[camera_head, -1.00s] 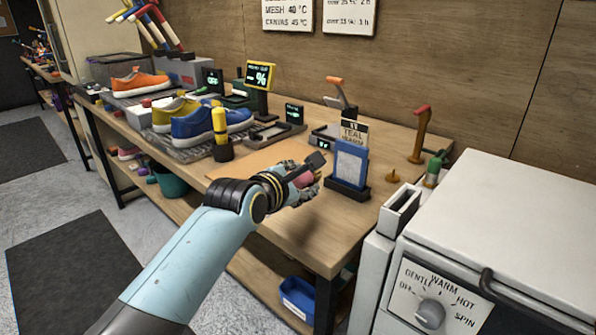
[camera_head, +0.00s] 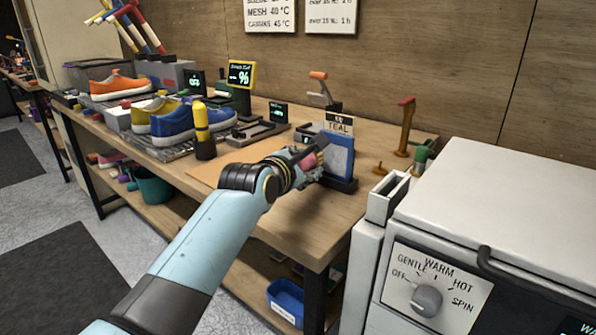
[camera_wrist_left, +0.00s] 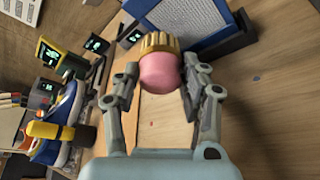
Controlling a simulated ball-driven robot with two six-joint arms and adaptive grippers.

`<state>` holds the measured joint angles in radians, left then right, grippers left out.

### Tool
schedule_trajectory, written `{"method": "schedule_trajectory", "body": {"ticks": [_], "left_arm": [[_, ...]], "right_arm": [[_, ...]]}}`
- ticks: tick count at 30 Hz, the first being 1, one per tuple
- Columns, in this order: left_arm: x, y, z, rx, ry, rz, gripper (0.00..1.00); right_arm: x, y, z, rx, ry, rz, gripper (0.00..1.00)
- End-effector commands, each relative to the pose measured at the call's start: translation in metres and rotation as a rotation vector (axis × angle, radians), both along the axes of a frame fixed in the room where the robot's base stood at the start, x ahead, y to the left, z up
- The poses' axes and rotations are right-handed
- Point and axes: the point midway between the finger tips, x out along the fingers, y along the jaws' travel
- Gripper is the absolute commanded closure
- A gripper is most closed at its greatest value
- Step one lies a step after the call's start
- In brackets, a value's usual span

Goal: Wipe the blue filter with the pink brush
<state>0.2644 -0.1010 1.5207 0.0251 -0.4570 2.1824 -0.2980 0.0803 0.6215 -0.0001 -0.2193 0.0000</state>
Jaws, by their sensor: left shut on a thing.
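The blue filter (camera_head: 339,158) stands upright in a dark stand on the wooden table, with a card reading TEAL behind it. In the left wrist view the filter (camera_wrist_left: 195,20) shows a blue frame around a pale mesh. My left gripper (camera_head: 312,162) is right at the filter's left side. In the left wrist view my left gripper (camera_wrist_left: 162,85) is shut on the pink brush (camera_wrist_left: 159,72), whose tan bristles point toward the filter. The bristle tips are close to the filter frame; I cannot tell whether they touch. My right gripper is not in view.
A yellow bottle (camera_head: 202,122) and several sneakers, including a blue one (camera_head: 172,122), stand left on the table (camera_head: 325,220). A white washer (camera_head: 500,205) stands at the right. A blue bin (camera_head: 286,300) is below.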

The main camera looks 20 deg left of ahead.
Motion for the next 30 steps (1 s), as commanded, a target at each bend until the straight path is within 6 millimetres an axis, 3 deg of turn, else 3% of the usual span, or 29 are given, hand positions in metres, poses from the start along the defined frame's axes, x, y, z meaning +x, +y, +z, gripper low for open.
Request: {"method": "schedule_trajectory", "body": {"ticks": [30], "left_arm": [[0.0097, -0.0033, 0.0004, 0.001, -0.001, 0.0, 0.83]], "right_arm": [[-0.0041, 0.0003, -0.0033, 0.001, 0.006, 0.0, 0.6]]}}
